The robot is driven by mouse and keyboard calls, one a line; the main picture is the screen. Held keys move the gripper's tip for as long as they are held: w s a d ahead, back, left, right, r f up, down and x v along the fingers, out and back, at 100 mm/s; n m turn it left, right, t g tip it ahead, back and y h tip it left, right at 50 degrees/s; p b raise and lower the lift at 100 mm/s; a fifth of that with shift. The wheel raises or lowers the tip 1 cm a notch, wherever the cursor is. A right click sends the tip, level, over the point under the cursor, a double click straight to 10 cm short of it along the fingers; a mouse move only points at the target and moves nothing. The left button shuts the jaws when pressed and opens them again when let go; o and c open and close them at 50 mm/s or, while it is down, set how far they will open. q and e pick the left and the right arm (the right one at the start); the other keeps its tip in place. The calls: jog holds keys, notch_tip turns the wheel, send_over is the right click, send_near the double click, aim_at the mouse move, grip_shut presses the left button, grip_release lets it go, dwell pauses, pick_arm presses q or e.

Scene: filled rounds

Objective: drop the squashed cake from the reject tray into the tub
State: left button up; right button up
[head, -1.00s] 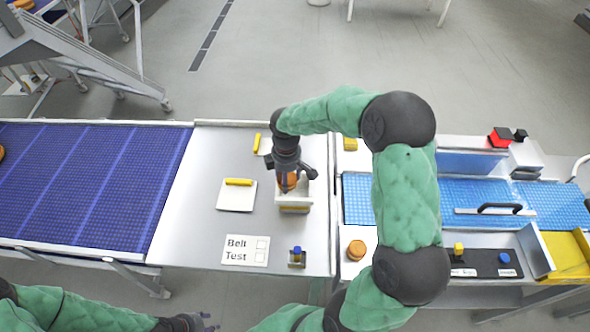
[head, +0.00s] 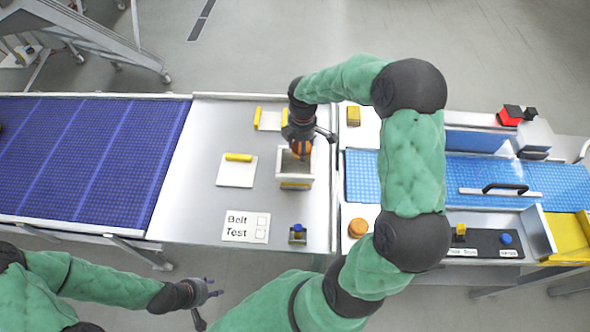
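The tub (head: 295,184) is a small pale open box on the steel table, its inside dark and empty where it shows. My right gripper (head: 302,144) hangs over the tub's far edge, its arm arching over from the right. It appears shut on an orange-brown round cake (head: 301,151), mostly hidden by the fingers; its squashed shape cannot be made out. A white tray with yellow edges (head: 268,120), possibly the reject tray, lies just behind, partly covered by my gripper. My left gripper (head: 210,302) is open and empty in front of the table.
A white plate with a yellow bar (head: 236,174) lies left of the tub. A "Belt Test" card (head: 246,227) and a blue button (head: 298,229) are in front. Another orange cake (head: 358,227) sits to the right. A blue belt (head: 85,170) runs at left.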

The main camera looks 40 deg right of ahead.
jog(key=shift+f, duration=0.4)
pick_arm(q)
jog(key=shift+f, duration=0.25)
pick_arm(e)
jog(key=o, duration=0.9)
jog(key=shift+c, duration=0.2)
notch_tip(320, 180, up, 12)
